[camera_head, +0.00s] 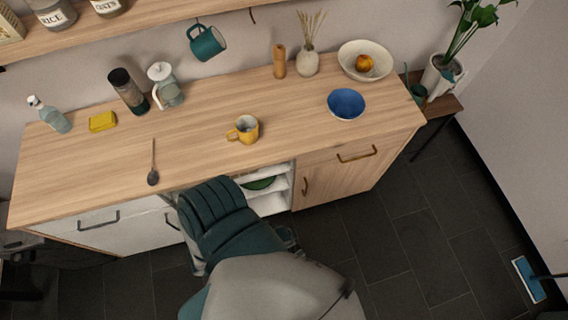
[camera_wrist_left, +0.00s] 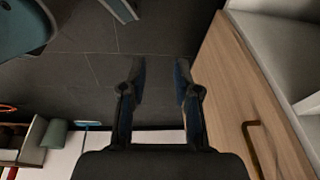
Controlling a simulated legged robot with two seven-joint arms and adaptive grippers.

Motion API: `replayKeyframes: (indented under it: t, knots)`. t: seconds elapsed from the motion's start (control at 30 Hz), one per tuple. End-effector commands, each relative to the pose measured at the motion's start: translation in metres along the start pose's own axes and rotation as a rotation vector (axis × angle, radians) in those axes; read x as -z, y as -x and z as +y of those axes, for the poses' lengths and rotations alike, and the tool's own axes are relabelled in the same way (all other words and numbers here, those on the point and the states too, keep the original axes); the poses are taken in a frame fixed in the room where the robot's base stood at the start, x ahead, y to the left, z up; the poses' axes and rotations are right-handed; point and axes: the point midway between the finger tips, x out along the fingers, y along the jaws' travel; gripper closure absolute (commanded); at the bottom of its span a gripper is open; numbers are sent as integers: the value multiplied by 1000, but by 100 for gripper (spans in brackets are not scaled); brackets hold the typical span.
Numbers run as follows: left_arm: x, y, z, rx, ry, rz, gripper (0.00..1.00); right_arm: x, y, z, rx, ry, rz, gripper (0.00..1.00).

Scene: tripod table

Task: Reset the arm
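My left gripper (camera_wrist_left: 160,78) shows in the left wrist view with its two dark fingers apart and nothing between them. Beyond the fingers is dark tiled floor, and the wooden cabinet side (camera_wrist_left: 225,75) stands just to the right. In the head view my teal and grey arm covers the bottom middle, in front of the open shelf part of the counter. The left gripper's fingers are hidden or not clear there. My right gripper is in neither view.
The wooden counter (camera_head: 200,155) holds a yellow mug (camera_head: 247,130), a blue bowl (camera_head: 346,104), a dark spoon (camera_head: 153,177), a yellow sponge (camera_head: 102,121) and bottles. The cabinet handle (camera_head: 357,154) juts out.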

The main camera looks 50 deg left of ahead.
Motion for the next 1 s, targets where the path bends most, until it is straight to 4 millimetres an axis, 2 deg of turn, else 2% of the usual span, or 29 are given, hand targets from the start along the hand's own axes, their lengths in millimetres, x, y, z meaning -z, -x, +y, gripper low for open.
replayKeyframes:
  t: [0.03,0.1,0.2,1.0]
  knots:
    - [-23,0,3,-12,53,-47,69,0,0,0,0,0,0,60]
    - [-44,1,6,-23,107,-92,69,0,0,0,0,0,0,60]
    - [-55,2,8,-28,138,-118,69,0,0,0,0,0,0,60]
    - [-54,2,7,-27,133,-115,69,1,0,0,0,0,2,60]
